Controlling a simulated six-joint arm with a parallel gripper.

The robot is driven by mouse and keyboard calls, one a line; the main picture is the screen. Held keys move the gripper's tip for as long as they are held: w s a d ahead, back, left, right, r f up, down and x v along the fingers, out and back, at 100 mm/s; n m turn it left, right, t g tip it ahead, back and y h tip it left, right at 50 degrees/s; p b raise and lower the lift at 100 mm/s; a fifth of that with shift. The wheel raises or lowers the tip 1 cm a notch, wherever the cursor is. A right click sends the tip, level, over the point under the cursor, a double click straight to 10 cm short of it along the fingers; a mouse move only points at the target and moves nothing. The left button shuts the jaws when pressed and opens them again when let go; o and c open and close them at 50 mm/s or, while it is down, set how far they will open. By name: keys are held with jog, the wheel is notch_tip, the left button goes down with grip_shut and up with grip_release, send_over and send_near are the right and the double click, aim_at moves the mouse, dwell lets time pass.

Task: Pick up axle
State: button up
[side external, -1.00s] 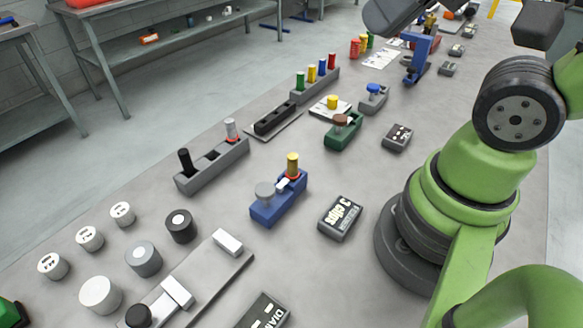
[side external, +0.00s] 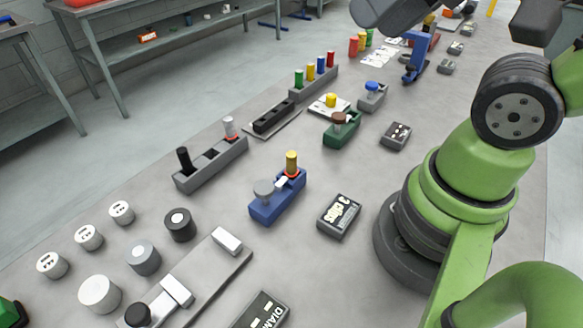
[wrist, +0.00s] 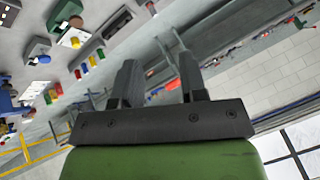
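No part is labelled axle, and I cannot tell which one it is. A grey slotted block (side external: 212,166) holds a black peg (side external: 184,160) and a pale peg with a red ring (side external: 230,128). A black bar (side external: 272,117) lies on a flat plate. My gripper (wrist: 158,64) shows in the wrist view with its two fingers apart and nothing between them. It is away from the bench parts; its fingers are not clear in the side view.
A green carrier (side external: 342,133) and a grey carrier with a blue knob (side external: 372,97) stand farther back. Several round weights (side external: 100,293) and a grey rail plate (side external: 218,262) fill the front left. A labelled box (side external: 339,215) sits near my base.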

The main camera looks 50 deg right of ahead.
jog(key=shift+o, duration=0.7)
jog(key=shift+w, duration=0.1)
jog(key=w+f+g, duration=0.2)
jog(key=w+f, duration=0.1)
jog(key=f, duration=0.2)
jog(key=w+f+g+h, duration=0.1)
jog(key=w+f+g, duration=0.1)
jog(key=w+f, duration=0.2)
jog(key=w+f+g+h, duration=0.1)
jog(key=w+f+g, duration=0.2)
jog(key=f, duration=0.3)
jog(key=shift+w, duration=0.65)
send_over(291, 154)
notch_tip(291, 154, down, 4)
jog(key=shift+w+d+f, duration=0.15)
jog(key=shift+f, duration=3.1)
